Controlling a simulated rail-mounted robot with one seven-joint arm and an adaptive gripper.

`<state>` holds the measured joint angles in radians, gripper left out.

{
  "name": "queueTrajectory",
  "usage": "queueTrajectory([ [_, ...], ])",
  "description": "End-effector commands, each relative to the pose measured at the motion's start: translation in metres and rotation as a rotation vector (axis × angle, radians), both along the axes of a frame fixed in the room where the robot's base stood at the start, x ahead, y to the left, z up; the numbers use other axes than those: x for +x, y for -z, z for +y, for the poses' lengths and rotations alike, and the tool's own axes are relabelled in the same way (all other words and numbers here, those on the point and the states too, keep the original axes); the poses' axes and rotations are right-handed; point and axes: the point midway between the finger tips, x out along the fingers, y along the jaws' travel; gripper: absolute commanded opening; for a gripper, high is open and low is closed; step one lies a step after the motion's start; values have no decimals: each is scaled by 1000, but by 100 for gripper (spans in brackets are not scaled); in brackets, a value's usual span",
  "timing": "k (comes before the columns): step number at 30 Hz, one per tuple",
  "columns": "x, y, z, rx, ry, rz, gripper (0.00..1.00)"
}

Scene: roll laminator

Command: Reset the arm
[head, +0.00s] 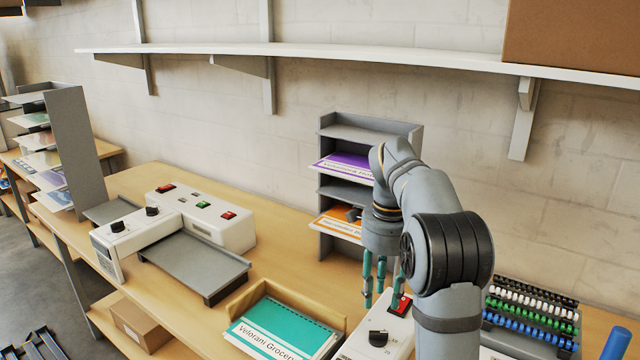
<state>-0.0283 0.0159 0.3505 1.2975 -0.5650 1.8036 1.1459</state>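My gripper (382,290) points down at the right of centre in the head view, with my arm rising behind and to the right of it. Its teal fingers hang apart with gaps between them, and I see nothing held. The fingertips are above or just behind a white machine (385,335) with a black knob and a red switch. I cannot tell whether they touch it. My arm hides part of that machine.
A grey shelf rack (370,130) with printed sheets stands close behind my gripper. A wooden tray (240,300) holds teal-covered sheets. The white laminator (215,215) is at left, a rack of binding combs (530,315) at right. A long wall shelf (400,58) runs above.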

Motion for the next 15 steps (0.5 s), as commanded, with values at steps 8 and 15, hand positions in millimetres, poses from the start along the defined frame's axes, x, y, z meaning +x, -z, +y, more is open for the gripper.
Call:
queueTrajectory([
  [8, -2, 49, 0, 1, 0, 6, 36],
  [15, -1, 91, 0, 1, 1, 4, 36],
])
